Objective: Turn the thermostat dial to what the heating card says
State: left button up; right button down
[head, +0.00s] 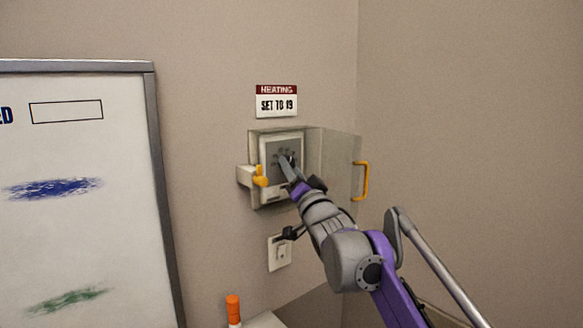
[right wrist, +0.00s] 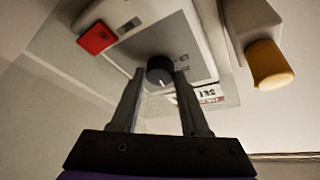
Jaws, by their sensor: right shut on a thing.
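The heating card (head: 276,101) on the wall has a dark red heading and reads "SET TO 19". Below it the white thermostat (head: 267,150) with a grey face sits in an open wall box. My right gripper (head: 288,166) reaches in at its face and hides the dial in the head view. In the right wrist view the black dial (right wrist: 160,71) with a white pointer line lies between the fingertips of my right gripper (right wrist: 161,78), which is shut on it. The number at the pointer is too unclear to read. My left gripper is not in view.
The box's door (head: 340,165) stands open to the right, with a yellow handle (head: 362,181). A yellow knob (head: 260,176) sticks out at the box's left. A light switch (head: 279,252) is below. A whiteboard (head: 110,220) fills the left; an orange-capped object (head: 233,308) stands low.

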jog(key=n+y+p, duration=0.1)
jog(key=n, duration=0.1)
jog(key=n+y+p, duration=0.1)
jog(key=n, duration=0.2)
jog(key=n+y+p, duration=0.1)
jog(key=n+y, duration=0.1)
jog(key=shift+w+d+n, duration=0.15)
jog(key=shift+d+n, duration=0.1)
jog(key=shift+n, duration=0.15)
jog(key=shift+g, duration=0.3)
jog(key=shift+c, duration=2)
grip_release()
jog(key=shift+f, duration=0.1)
jog(key=b+v, duration=0.1)
jog(key=v, duration=0.9)
jog(key=shift+s+d+f+b, duration=0.15)
jog(key=shift+s+d+b, duration=0.1)
jog(key=shift+s+b, duration=0.1)
